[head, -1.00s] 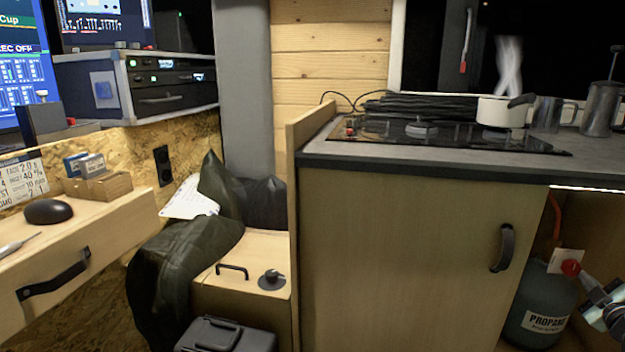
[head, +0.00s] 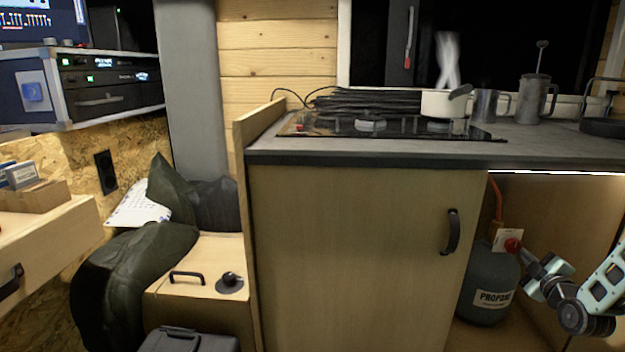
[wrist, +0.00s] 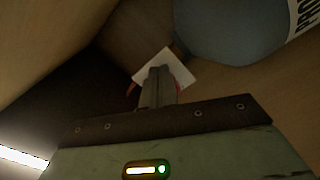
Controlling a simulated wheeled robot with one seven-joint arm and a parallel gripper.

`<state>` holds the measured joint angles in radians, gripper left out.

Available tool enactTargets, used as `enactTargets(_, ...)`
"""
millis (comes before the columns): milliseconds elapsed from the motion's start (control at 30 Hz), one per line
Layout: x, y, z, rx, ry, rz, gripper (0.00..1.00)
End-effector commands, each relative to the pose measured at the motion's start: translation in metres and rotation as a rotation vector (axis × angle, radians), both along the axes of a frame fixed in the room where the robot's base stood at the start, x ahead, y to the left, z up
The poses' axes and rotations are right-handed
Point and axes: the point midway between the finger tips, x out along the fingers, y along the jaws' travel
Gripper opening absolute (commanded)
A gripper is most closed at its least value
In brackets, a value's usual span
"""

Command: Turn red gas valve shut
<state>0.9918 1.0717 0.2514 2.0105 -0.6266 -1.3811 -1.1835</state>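The red gas valve (head: 513,245) sits on top of the grey-green propane bottle (head: 487,290) in the open cupboard bay at the right, beside a white tag. My gripper (head: 527,258) reaches in from the right, its fingertips close to the valve's right side. In the wrist view my gripper (wrist: 157,72) has its two fingers together, with nothing visible between them. They point at the white tag (wrist: 150,65), and a bit of the red valve (wrist: 178,87) shows just right of the fingers. The fingers hide most of the valve; I cannot tell whether they touch it.
A closed cupboard door (head: 350,255) is left of the bay, and the countertop (head: 560,148) runs above it. A hob (head: 390,127) with a white pot (head: 443,104) is on the counter. A red hose (head: 497,200) rises behind the bottle.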

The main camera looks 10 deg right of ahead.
Motion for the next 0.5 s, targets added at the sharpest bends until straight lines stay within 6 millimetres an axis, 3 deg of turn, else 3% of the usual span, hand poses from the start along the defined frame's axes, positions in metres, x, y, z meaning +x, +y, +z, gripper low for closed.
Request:
enactTargets(333,-0.001,-0.005,-0.003,0.000,-0.002,0.006,0.00)
enactTargets(500,-0.015,-0.002,-0.003,0.001,0.000,0.004,0.00)
